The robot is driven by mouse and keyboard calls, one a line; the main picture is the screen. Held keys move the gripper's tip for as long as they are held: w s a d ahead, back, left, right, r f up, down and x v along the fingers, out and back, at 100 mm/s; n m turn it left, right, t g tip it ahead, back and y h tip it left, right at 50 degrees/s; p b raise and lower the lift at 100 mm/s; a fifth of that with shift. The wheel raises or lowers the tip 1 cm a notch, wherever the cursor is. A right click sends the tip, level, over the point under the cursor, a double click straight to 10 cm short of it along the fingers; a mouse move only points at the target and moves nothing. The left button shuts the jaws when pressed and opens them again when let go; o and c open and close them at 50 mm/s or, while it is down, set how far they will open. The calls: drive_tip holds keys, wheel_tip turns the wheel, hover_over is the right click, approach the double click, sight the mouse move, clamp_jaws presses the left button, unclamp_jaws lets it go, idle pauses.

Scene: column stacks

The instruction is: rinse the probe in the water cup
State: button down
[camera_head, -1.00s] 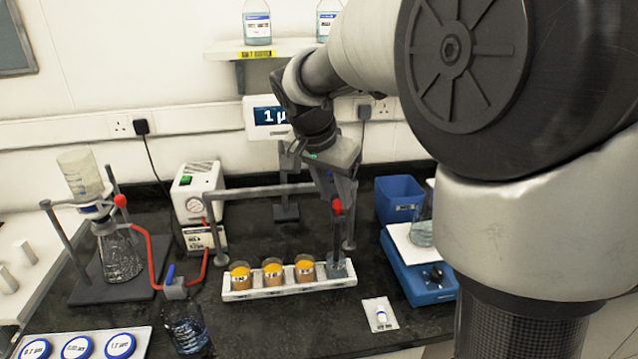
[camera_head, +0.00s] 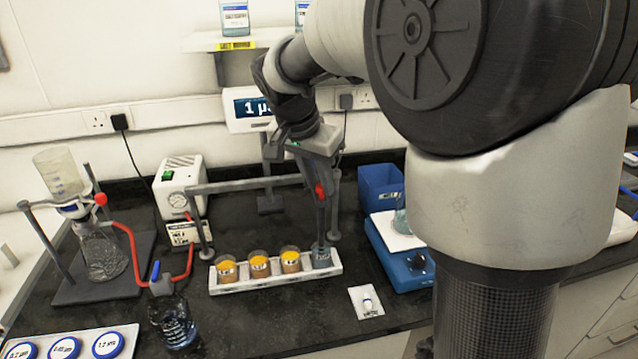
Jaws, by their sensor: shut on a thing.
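My gripper (camera_head: 324,198) is shut on the probe (camera_head: 320,190), a slim dark stick with a red part showing between the fingers. The probe points down over the water cup (camera_head: 321,257), a small clear cup at the right end of the white rack (camera_head: 275,281). The probe's lower end is at the cup's mouth; I cannot tell how deep it reaches. Three cups with orange contents, the nearest being the right one (camera_head: 291,262), stand in the rack to the left. The meter (camera_head: 248,108) with a blue screen stands behind.
A blue scale (camera_head: 400,262) and blue bin (camera_head: 380,188) are to the right. A grey bar frame (camera_head: 240,187) spans behind the rack. A small white packet (camera_head: 366,302) lies in front.

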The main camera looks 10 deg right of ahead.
wheel_tip(320, 180, up, 5)
drive_tip(key=shift+w+f+p, duration=0.1)
drive_tip(key=shift+f+p, duration=0.05)
drive_tip(key=shift+p, duration=0.6)
drive_tip(key=c, duration=1.8)
unclamp_jaws()
drive_tip(key=p+v, duration=0.1)
drive_tip(key=v, duration=1.6)
drive_tip(key=shift+r, duration=0.25)
drive_tip(key=shift+s, duration=0.25)
